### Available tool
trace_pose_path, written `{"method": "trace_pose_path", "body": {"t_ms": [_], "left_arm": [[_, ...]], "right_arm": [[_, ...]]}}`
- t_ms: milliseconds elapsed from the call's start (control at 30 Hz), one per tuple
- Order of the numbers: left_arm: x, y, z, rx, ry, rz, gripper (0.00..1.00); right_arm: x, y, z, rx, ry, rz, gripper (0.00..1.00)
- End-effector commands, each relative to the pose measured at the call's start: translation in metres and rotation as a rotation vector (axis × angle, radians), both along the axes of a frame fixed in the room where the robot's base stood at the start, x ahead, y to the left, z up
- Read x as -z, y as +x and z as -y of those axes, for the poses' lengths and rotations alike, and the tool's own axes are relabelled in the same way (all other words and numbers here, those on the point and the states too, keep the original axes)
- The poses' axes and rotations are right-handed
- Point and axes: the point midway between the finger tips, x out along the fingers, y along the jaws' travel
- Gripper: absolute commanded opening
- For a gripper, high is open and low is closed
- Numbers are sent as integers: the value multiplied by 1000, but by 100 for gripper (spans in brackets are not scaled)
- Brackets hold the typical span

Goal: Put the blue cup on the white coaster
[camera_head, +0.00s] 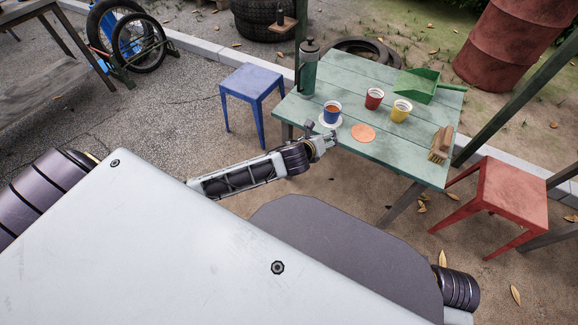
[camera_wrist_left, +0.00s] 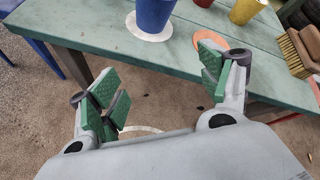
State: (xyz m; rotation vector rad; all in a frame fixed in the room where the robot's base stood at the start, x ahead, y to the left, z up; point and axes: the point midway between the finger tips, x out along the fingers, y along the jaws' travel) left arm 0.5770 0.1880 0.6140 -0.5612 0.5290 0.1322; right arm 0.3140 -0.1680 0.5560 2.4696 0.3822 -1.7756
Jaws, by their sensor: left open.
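The blue cup (camera_head: 332,111) stands upright on the white coaster (camera_head: 323,122) at the front left part of the green table, with dark orange contents inside. In the left wrist view the lower part of the blue cup (camera_wrist_left: 153,15) rests on the white coaster (camera_wrist_left: 137,31), whose rim shows around its base. My left gripper (camera_head: 324,139) is at the table's front edge, just short of the cup and apart from it. In the left wrist view its fingers (camera_wrist_left: 158,78) are spread with nothing between them. My right gripper is not in view.
An orange coaster (camera_head: 363,133) lies empty right of the cup. A red cup (camera_head: 374,98), a yellow cup (camera_head: 400,111), a green flask (camera_head: 308,68), a green dustpan (camera_head: 418,86) and a brush (camera_head: 440,144) stand or lie on the table (camera_head: 350,76). Blue (camera_head: 252,82) and red (camera_head: 512,190) stools flank it.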

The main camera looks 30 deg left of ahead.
Motion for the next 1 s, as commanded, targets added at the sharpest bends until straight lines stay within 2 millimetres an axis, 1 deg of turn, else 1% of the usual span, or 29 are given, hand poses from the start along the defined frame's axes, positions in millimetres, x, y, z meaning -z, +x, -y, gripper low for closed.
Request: {"method": "trace_pose_path", "body": {"t_ms": [33,100,433,767,1000], "left_arm": [[4,-10,5,-43,-75,-27,78],[10,-22,9,-111,-179,-65,78],[31,-80,23,-474,-639,-242,78],[47,-143,27,-902,-1037,-403,78],[55,-191,26,-1256,-1277,-494,78]], "right_arm": [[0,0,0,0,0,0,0],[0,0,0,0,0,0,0],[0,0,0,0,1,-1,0],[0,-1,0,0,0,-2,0],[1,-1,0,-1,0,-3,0]]}}
